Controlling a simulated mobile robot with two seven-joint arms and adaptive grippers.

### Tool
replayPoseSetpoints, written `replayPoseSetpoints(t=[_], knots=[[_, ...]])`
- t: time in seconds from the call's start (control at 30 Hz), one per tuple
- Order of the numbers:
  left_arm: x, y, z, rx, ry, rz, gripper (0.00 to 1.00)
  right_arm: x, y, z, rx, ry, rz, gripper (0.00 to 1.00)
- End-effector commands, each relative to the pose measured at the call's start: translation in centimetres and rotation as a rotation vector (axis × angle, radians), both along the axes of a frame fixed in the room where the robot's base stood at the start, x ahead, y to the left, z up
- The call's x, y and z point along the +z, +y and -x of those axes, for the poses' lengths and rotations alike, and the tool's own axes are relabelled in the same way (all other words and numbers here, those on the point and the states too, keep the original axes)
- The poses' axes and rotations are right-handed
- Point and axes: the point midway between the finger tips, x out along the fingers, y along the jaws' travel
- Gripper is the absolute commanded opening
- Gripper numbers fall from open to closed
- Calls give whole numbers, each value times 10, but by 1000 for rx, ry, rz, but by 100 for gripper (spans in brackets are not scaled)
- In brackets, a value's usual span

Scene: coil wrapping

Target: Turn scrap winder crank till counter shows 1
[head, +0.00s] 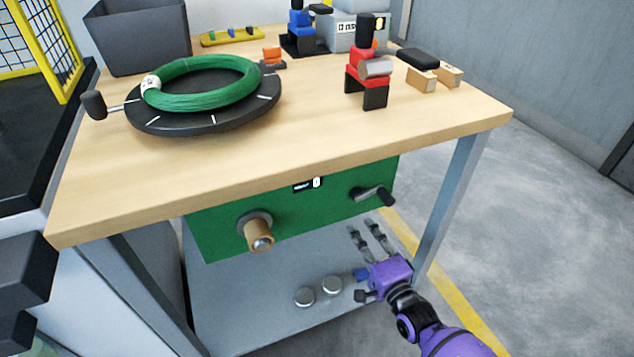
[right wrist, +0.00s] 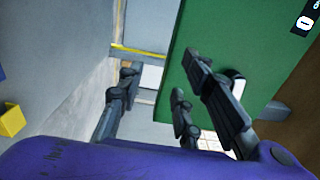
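The scrap winder is a green panel (head: 330,206) under the front edge of the workbench. At its right end is a crank with a dark handle (head: 383,195). A wooden spool with a metal tip (head: 259,235) sticks out at its left. The small black counter (head: 308,184) seems to read 0; it also shows at the top right of the right wrist view (right wrist: 303,23). My purple right gripper (head: 362,254) is open and empty, below the crank and apart from it. In the right wrist view its spread fingers (right wrist: 160,85) partly cover the green panel (right wrist: 232,45). My left gripper cannot be made out.
A green wire coil (head: 205,96) lies on a black turntable (head: 213,122) on the wooden bench top (head: 300,140). A red and black fixture (head: 371,70) stands at the right. A grey table leg (head: 450,205) stands right of the crank.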

Motion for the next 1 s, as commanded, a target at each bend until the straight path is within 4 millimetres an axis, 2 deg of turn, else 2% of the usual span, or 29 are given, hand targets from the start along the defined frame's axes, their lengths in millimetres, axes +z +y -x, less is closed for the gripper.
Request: replayPoseSetpoints(t=[0.47,1.0], knots=[[1,0,0,0,0,0,52,0,-2,4,0,1,1,34],[21,0,-5,-1,-17,0,52,1,-20,54,-1,1,1,34]])
